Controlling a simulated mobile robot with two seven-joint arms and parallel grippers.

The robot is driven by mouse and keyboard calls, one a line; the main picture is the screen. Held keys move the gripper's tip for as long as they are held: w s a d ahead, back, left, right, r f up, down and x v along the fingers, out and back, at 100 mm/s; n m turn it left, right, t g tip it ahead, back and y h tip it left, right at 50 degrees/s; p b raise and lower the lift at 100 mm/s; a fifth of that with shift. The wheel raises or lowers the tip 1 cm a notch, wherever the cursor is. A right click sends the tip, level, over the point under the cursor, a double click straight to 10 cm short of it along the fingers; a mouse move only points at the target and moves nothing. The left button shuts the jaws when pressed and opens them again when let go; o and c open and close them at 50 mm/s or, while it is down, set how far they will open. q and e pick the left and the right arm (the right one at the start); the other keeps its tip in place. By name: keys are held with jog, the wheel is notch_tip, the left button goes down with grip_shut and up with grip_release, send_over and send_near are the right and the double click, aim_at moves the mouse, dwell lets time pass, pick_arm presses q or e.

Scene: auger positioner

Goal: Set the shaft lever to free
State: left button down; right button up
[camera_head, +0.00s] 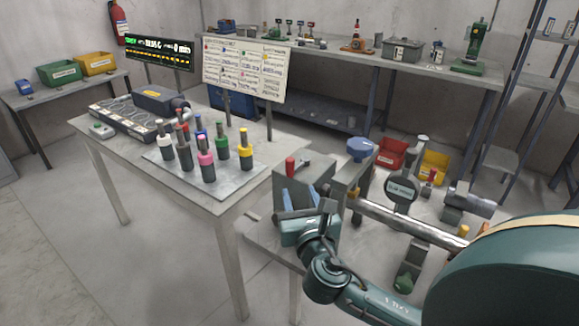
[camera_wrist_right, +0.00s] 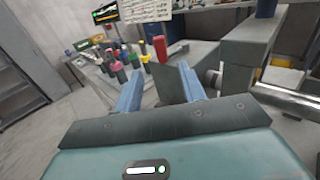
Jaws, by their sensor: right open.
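A positioner (camera_head: 345,185) with grey upright blocks stands on the near bench, a long metal shaft (camera_head: 410,228) running right from it. A lever with a red grip (camera_head: 290,165) stands upright at its left end; the red grip also shows in the right wrist view (camera_wrist_right: 160,48). I cannot tell for certain that this is the shaft lever, or read its setting. My right gripper (camera_head: 298,198) is open in front of the left block, the red grip beyond its fingers. In the right wrist view my right gripper (camera_wrist_right: 160,90) has a grey plate (camera_wrist_right: 176,82) between or just beyond its blue fingers. My left gripper is not in view.
A blue knob (camera_head: 360,148) tops the positioner, and a round dial (camera_head: 401,190) stands behind the shaft. Another red-topped part (camera_head: 433,175) is farther right. A table to the left holds several coloured-collar tools on a plate (camera_head: 175,167). Open floor lies at the left.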

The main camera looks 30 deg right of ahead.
aim_at(291, 168)
jog(key=x, duration=1.2)
jog(key=shift+p, duration=0.4)
jog(key=shift+c, duration=0.2)
grip_shut()
